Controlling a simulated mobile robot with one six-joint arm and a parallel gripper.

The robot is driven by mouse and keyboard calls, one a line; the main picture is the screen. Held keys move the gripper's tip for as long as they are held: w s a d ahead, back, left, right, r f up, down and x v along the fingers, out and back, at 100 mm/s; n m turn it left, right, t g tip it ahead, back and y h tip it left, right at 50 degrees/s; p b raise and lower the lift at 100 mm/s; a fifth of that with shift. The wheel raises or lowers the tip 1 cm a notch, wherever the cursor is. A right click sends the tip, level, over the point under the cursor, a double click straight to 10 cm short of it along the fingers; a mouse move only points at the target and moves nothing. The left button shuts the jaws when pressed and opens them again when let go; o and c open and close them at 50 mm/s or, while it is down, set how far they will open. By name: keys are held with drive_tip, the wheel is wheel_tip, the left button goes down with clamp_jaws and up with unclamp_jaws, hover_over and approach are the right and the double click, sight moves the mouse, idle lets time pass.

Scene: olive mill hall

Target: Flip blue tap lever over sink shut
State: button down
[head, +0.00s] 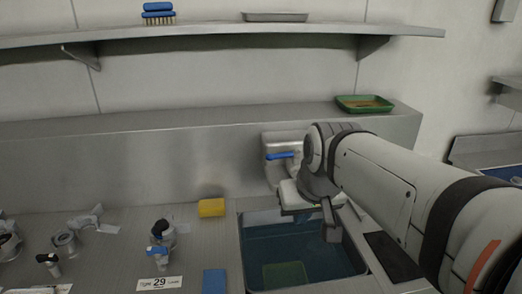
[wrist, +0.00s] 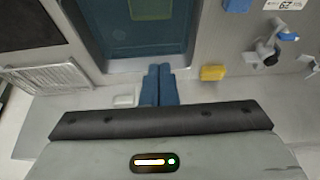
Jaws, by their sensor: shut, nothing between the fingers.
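The blue tap lever (head: 280,155) sticks out sideways to the left from a pale fitting (head: 271,140) on the back wall above the sink (head: 243,262). My gripper (head: 303,212) is just below and to the right of the lever, over the back of the sink, apart from it as far as I can tell. In the wrist view, its two blue fingers (wrist: 158,70) are together and empty, reaching over the sink's back edge. My arm hides part of the fitting. I cannot make out the lever in the wrist view.
A yellow sponge (head: 211,207) and a blue block (head: 214,281) lie left of the sink. Several metal fittings stand farther left, one with a dark knob (head: 161,226). A green tray (head: 365,104) sits on the ledge; a shelf (head: 220,31) runs above.

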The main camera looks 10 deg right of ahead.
drive_tip(key=w+d+r+n+t+b, duration=0.1)
drive_tip(key=w+r+t+b, duration=0.3)
drive_tip(key=w+r, duration=0.7)
approach(275, 155)
drive_tip(key=x, duration=0.6)
drive_tip(key=shift+d+f+g+y+b, duration=0.25)
drive_tip(key=shift+g+y+b, duration=0.05)
drive_tip(key=shift+w+f, duration=0.1)
drive_tip(key=shift+w, duration=0.05)
drive_tip(key=shift+w+a+f, duration=0.1)
drive_tip(key=shift+w+a, duration=0.1)
drive_tip(key=shift+w, duration=0.25)
